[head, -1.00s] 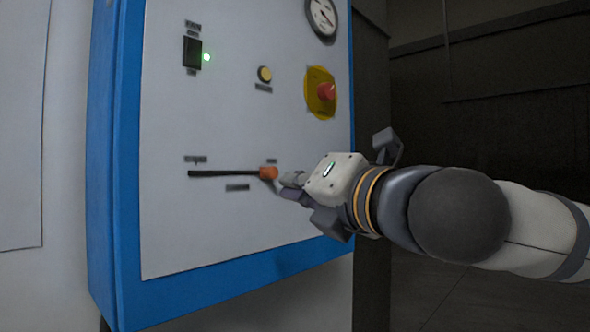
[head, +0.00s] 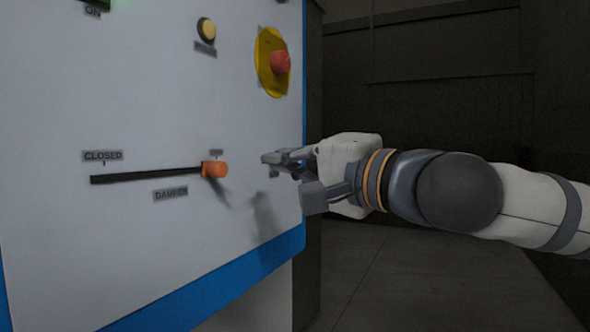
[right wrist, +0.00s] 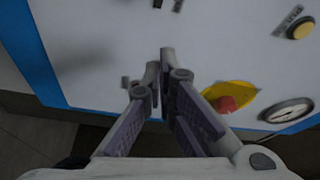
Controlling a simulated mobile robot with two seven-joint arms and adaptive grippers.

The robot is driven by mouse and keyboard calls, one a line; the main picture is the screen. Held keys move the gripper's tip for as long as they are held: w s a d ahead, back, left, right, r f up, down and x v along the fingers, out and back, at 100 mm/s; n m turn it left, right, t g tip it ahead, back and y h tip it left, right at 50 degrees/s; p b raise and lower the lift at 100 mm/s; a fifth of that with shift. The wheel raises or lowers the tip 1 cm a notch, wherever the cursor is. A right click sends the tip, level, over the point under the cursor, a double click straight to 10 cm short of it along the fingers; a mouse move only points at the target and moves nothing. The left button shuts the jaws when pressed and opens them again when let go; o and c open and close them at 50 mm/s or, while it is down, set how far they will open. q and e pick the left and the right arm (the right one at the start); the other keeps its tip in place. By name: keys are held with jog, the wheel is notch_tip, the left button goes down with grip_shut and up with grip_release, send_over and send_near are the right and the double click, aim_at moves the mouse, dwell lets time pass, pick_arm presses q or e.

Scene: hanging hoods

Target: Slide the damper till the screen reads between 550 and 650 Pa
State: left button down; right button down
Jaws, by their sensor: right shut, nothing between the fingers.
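The damper has an orange knob (head: 215,169) at the right end of a black horizontal slot (head: 145,176) in the white panel. A CLOSED label (head: 103,156) sits above the slot's left end, and a DAMPER label (head: 170,193) below it. My right gripper (head: 270,160) is shut and empty, to the right of the knob and apart from it, near the panel's right part. Its closed fingers also show in the right wrist view (right wrist: 160,62), in front of the panel. No pressure reading is visible. My left gripper is out of view.
A red push button (head: 281,63) on a yellow plate is above my right gripper. A yellow round button (head: 206,29) is further left. A round gauge (right wrist: 288,110) shows in the right wrist view. Dark open floor (head: 420,285) lies right of the blue-edged panel.

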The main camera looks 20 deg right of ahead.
aim_at(216, 169)
jog(key=x, duration=0.4)
jog(key=shift+f, duration=0.2)
jog(key=a, duration=0.1)
jog(key=s, duration=0.1)
jog(key=a, duration=0.1)
jog(key=shift+s+a+f+b, duration=0.25)
jog(key=shift+s+a+b, duration=0.05)
jog(key=shift+a+b, duration=0.05)
jog(key=shift+s+a, duration=0.25)
jog(key=shift+a, duration=0.05)
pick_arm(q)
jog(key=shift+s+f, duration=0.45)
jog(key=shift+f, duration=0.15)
pick_arm(e)
jog(key=shift+s+a+r+p, duration=0.3)
jog(key=shift+s+p, duration=0.15)
jog(key=shift+p, duration=0.1)
jog(key=shift+a+f, duration=0.1)
jog(key=shift+f, duration=0.05)
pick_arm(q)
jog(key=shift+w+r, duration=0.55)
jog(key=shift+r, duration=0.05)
pick_arm(e)
jog(key=shift+w+f, duration=0.1)
jog(key=shift+f, duration=0.15)
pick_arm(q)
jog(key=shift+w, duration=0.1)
pick_arm(e)
jog(key=shift+r, duration=0.1)
